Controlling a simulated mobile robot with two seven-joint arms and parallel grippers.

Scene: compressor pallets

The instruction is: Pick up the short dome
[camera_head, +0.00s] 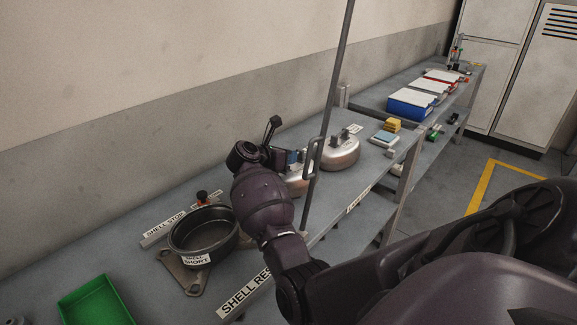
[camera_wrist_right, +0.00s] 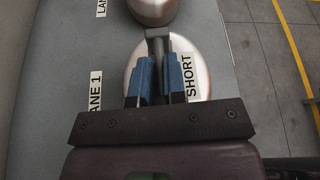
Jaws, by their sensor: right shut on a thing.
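The short dome is a silver, rounded shell with a grey handle on top and a SHORT label. It shows in the right wrist view (camera_wrist_right: 196,57), and in the head view the dome (camera_head: 300,184) is partly hidden behind my right arm. My right gripper (camera_wrist_right: 158,62) has its blue fingers shut on the dome's handle. In the head view the right gripper (camera_head: 292,157) is over the dome. I cannot tell whether the dome is clear of the bench. My left gripper is not in view.
A second silver dome (camera_head: 341,155) stands just beyond, close to a thin upright pole (camera_head: 328,100). A dark round shell labelled SHELL SHORT (camera_head: 203,236) sits on the bench, nearer. A green tray (camera_head: 95,303) is at the near left.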

